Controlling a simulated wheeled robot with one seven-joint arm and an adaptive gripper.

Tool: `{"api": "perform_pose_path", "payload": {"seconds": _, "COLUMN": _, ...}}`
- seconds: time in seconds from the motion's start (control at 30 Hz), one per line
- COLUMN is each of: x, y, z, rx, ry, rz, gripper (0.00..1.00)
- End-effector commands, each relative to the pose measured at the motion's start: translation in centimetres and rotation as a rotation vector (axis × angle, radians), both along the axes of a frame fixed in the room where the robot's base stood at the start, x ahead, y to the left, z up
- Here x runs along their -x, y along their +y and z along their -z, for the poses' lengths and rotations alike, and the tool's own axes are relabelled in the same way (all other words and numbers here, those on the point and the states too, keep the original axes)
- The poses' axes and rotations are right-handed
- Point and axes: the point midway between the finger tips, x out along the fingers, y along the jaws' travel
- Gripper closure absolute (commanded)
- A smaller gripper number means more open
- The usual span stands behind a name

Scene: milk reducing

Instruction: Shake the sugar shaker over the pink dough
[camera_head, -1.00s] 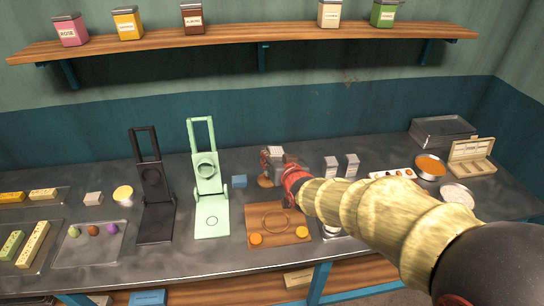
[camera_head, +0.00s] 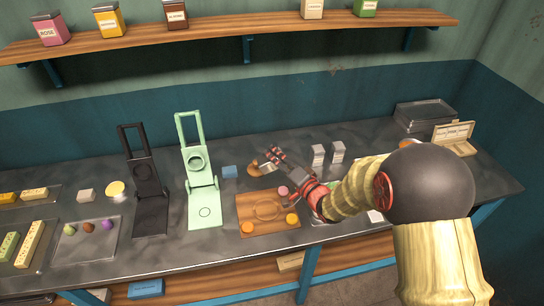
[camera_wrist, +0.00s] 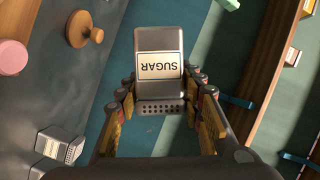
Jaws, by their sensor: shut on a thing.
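My gripper (camera_wrist: 162,92) is shut on the sugar shaker (camera_wrist: 158,42), a dark grey box with a pale SUGAR label. The label reads upside down in the wrist view, and the perforated end points toward the palm. In the head view my gripper (camera_head: 273,158) holds it up over the back part of the counter, near a brown wooden piece. The pink dough (camera_head: 283,190) is a small round disc by the far right corner of a wooden board, partly beside my arm. A pink round shape (camera_wrist: 12,57), likely the dough, shows at the wrist view's left edge.
Two grey shakers (camera_head: 317,156) stand right of my gripper. A mint press (camera_head: 202,190) and a black press (camera_head: 150,215) stand left. A shelf (camera_head: 275,25) with tins runs above.

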Motion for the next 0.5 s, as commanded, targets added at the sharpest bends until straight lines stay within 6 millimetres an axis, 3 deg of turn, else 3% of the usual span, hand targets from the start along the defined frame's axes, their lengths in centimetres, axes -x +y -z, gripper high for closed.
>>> {"api": "perform_pose_path", "payload": {"seconds": 0.03, "x": 0.0, "y": -0.1, "z": 1.4, "rx": -0.046, "ry": 0.016, "rz": 0.001, "gripper": 0.92}}
{"api": "perform_pose_path", "payload": {"seconds": 0.5, "x": -0.1, "y": -0.3, "z": 6.9, "rx": -0.499, "ry": 0.144, "rz": 0.002, "gripper": 0.92}}
